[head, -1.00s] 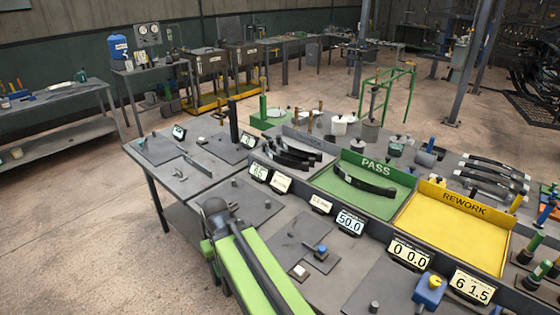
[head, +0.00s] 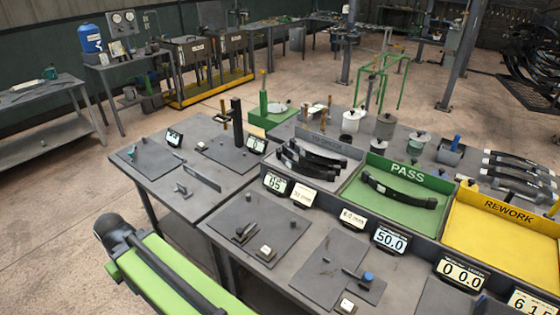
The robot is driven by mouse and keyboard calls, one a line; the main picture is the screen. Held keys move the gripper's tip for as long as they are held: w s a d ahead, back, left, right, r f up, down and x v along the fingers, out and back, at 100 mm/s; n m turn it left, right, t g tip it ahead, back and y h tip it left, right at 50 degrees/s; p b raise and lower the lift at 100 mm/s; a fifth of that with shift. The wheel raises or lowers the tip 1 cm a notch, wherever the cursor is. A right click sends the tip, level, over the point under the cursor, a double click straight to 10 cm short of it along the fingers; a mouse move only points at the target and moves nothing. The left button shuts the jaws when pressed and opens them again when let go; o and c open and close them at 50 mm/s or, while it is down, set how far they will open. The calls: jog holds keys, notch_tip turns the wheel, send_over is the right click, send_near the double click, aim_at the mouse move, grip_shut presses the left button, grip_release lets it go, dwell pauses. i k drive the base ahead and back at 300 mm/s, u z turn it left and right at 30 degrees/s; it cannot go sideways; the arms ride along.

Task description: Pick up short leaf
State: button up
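Several dark curved leaves (head: 312,158) lie together in a grey tray (head: 340,142) near the middle of the bench. A single dark leaf (head: 398,190) lies in the green PASS tray (head: 375,208). More dark leaves (head: 520,170) lie at the right, behind the yellow tray. I cannot tell from their looks which one is the short leaf. My green arm shows at the bottom left, beside the bench's near side. My gripper's fingertips do not show.
The yellow REWORK tray (head: 500,232) looks empty. Number displays (head: 390,240) line the trays' front edge. Grey plates with small parts (head: 262,227) occupy the near bench top (head: 222,228). Open floor (head: 50,225) lies to the left.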

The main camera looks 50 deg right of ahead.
aim_at(330, 176)
jog(key=z, duration=0.1)
jog(key=i, duration=1)
jog(key=z, duration=0.55)
